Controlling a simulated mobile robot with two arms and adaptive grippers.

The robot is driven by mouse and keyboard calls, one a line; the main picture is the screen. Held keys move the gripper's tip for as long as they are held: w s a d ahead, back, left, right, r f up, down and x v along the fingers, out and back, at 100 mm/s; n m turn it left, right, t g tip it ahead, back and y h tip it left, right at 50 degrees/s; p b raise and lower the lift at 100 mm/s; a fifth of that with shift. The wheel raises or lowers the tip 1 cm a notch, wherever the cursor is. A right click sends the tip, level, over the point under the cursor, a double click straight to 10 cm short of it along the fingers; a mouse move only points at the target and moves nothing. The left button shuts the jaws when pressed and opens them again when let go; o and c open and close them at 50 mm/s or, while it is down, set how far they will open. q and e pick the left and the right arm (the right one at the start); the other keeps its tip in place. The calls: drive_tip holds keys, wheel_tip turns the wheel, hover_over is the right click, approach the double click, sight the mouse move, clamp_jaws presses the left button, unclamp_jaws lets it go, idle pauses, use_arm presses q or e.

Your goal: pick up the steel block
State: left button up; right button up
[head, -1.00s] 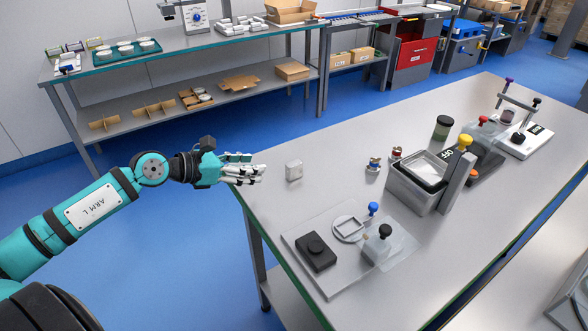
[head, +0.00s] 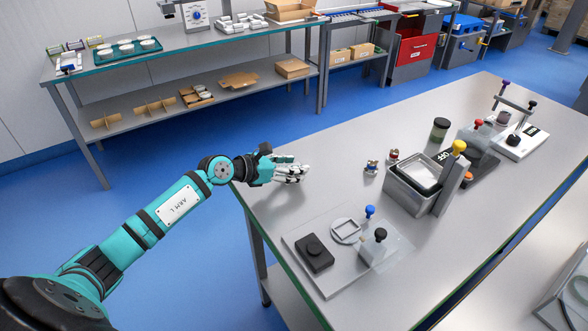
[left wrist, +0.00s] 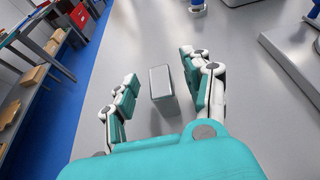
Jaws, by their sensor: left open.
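The steel block (left wrist: 162,84) is a small grey block standing on the table. In the left wrist view it lies between the spread fingers of my left gripper (left wrist: 157,82), with a gap on its left side and the right finger close to it. In the head view my left gripper (head: 293,172) is over the near left part of the grey table (head: 330,160), and it hides the block there. The left gripper is open and holds nothing. My right gripper is not in view.
Right of the gripper stand two small fittings (head: 371,167), a metal tub (head: 408,190) with a yellow-knobbed post, and a dark jar (head: 439,130). Nearer lies a plate with a black box (head: 314,252). The table around the gripper is clear.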

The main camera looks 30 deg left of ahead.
use_arm(q)
drive_tip(key=shift+w+d+f, duration=0.2)
drive_tip(key=shift+w+d, duration=0.05)
drive_tip(key=shift+w, duration=0.1)
drive_tip(key=shift+s+a, duration=0.1)
drive_tip(key=shift+c, duration=0.4)
clamp_jaws()
drive_tip(key=shift+r, duration=0.1)
